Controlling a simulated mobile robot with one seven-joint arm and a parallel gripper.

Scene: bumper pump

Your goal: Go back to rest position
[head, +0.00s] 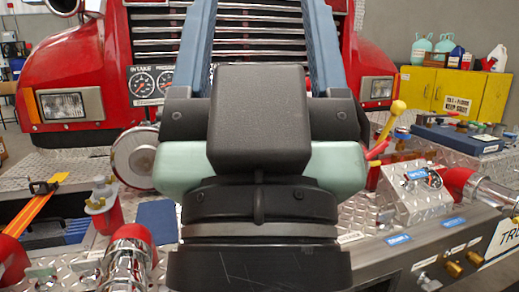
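My own arm (257,118) fills the middle of the head view, with dark blocks below and two blue bars rising out of the top of the picture. I cannot make out my gripper or its fingertips anywhere. The bumper pump area shows on both sides of the arm: a diamond-plate bumper deck (338,222) in front of a red truck (75,65). The part of the deck directly behind my arm is hidden.
Red-and-chrome pipe fittings (127,262) stand at lower left, and another (470,185) at right. A yellow-knobbed lever (396,108), round chrome fitting (135,160) and orange strap (30,222) lie around the arm. A yellow cabinet (455,92) stands at back right.

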